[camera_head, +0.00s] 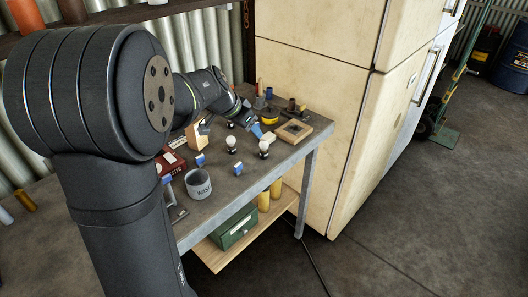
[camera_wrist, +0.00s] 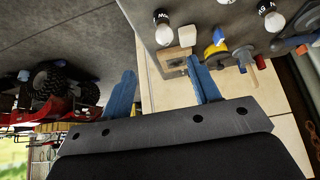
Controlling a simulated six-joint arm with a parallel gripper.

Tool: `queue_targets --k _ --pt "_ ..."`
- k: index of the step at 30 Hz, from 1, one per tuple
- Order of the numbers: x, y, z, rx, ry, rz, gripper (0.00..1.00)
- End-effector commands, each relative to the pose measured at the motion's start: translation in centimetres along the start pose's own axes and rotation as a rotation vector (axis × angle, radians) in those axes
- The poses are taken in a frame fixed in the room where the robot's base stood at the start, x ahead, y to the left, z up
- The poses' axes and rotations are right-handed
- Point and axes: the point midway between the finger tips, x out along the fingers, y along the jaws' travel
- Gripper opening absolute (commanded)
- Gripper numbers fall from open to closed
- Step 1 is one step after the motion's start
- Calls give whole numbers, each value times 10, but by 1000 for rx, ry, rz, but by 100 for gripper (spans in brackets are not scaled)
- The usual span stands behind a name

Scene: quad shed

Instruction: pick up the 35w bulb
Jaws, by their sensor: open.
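Two white bulbs with dark bases, one bulb (camera_head: 231,145) and another bulb (camera_head: 264,149), stand on the workbench (camera_head: 225,200) in the head view. Two bulbs show in the wrist view, one at top centre (camera_wrist: 163,30) and one at top right (camera_wrist: 272,18). My gripper (camera_head: 250,125) is above the bench, behind the bulbs. In the wrist view its blue fingers (camera_wrist: 161,66) are wide apart, with nothing held between them. The bulbs are beyond the fingertips.
A grey cup (camera_head: 198,186) marked WASTE stands near the front edge. Small blue-and-white pieces (camera_head: 238,168) lie around it. A cream fridge (camera_head: 310,100) stands beside the bench.

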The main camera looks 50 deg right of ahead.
Motion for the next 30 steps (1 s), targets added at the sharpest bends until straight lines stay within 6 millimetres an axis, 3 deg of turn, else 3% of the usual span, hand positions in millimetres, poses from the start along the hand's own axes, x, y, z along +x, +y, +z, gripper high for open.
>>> queue_targets --k 12,23,30 --pt "87 1 0 -2 -2 2 56" --pt "114 -2 -1 -3 1 -1 56" --pt "146 -8 -1 -3 -1 1 56"
